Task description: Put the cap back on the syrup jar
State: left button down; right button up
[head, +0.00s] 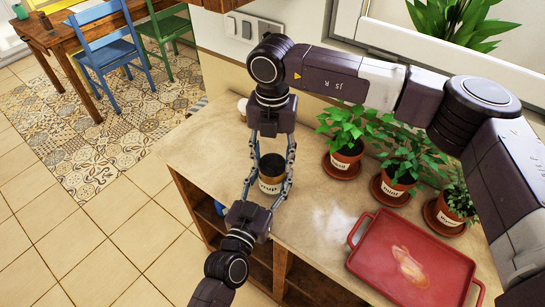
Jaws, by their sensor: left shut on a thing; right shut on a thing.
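The syrup jar (270,185), brownish with a pale label, is upright above the front part of the counter. Whether it touches the counter is unclear. My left gripper (268,188) comes from the front left and is shut on the jar's body. A dark round cap (272,164) is at the jar's top. My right gripper (272,165) reaches down from above, with its fingers on both sides of the cap, shut on it. Whether the cap is seated or just above the rim is hard to tell.
Three potted herbs, one at the back (346,155), one in the middle (394,188) and one at the right (451,210), stand on saucers. A red tray (365,262) lies at front right. A white container (242,104) stands behind the grippers. Open shelves (262,272) are below the counter (205,145).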

jog(key=shift+m, duration=0.5)
jog(key=o, duration=1.3)
jog(key=shift+r, duration=2.25)
jog(key=shift+c, duration=0.4)
